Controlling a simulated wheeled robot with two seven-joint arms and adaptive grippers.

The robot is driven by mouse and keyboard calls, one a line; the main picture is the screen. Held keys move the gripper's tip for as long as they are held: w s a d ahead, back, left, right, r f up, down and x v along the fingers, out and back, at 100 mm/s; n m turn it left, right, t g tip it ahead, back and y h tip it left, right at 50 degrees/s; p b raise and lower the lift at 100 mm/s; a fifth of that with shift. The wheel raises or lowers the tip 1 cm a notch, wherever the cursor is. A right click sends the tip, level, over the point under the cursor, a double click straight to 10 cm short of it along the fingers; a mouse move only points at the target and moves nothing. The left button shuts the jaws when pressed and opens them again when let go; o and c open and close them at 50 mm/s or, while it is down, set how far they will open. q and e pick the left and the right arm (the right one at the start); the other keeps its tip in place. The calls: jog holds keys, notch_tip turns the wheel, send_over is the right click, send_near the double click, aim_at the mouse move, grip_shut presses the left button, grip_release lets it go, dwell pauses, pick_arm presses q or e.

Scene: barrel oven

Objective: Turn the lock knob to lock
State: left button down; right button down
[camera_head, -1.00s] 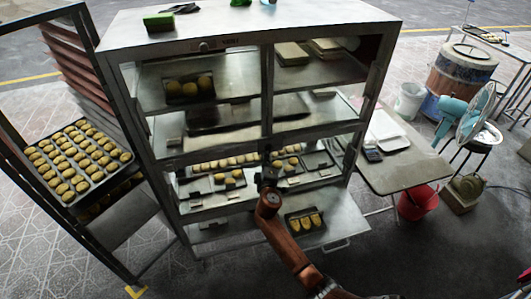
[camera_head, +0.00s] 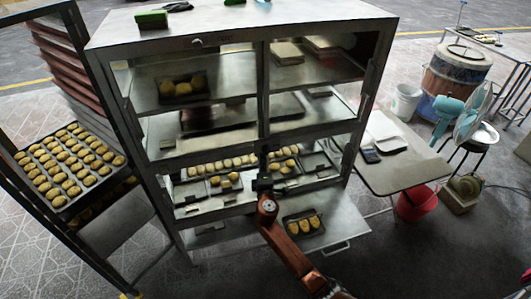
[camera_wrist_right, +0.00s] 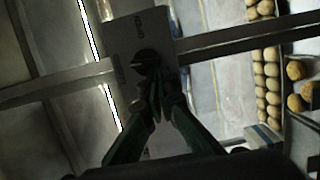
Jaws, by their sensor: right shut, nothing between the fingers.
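The lock knob (camera_wrist_right: 147,60) is a dark round piece on a pale metal plate (camera_wrist_right: 128,32) with small lettering, seen in the right wrist view. The plate sits where the cabinet's bars meet. My right gripper (camera_wrist_right: 158,88) has its dark green fingers together with nothing between them. Its tips are just below the knob in the picture; whether they touch it I cannot tell. In the head view my right gripper (camera_head: 265,182) is at the cabinet's front, near the middle post, and the knob is too small or hidden to make out. My left gripper is out of view.
The metal cabinet (camera_head: 240,27) holds trays of buns behind its front. A rack with a bun tray (camera_head: 62,203) stands left. A side table (camera_head: 400,178), a red bucket (camera_head: 416,204) and a fan (camera_head: 470,115) stand right. Floor in front is open.

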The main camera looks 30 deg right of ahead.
dwell(0.6)
jog(key=a, duration=0.3)
jog(key=a+b, duration=0.1)
jog(key=shift+w+a+f, duration=0.1)
jog(key=shift+w+a, duration=0.15)
jog(key=v, duration=1)
jog(key=s+d+f+m+g+y, duration=0.1)
jog(key=s+f+g+y, duration=0.2)
jog(key=f, duration=1.5)
jog(key=s+d+f+m+g+y, duration=0.1)
jog(key=s+f+g, duration=0.35)
jog(key=f, duration=1.45)
jog(key=s+d+f+m+g+y, duration=0.1)
jog(key=s+d+f+m+g, duration=0.15)
jog(key=s+f, duration=1.5)
jog(key=s+f+m+g, duration=0.2)
jog(key=s+f, duration=0.3)
jog(key=s, duration=0.7)
jog(key=s+f+m+g+y, duration=0.1)
jog(key=s+f, duration=0.4)
jog(key=s, duration=0.8)
jog(key=s+d+f+m+g, duration=0.1)
jog(key=s+f+m, duration=0.3)
jog(key=s, duration=0.9)
jog(key=shift+f+g+y, duration=0.4)
jog(key=shift+f+g, duration=0.25)
jog(key=shift+g, duration=0.25)
jog(key=shift+d+m, duration=0.1)
jog(key=shift+m, duration=0.15)
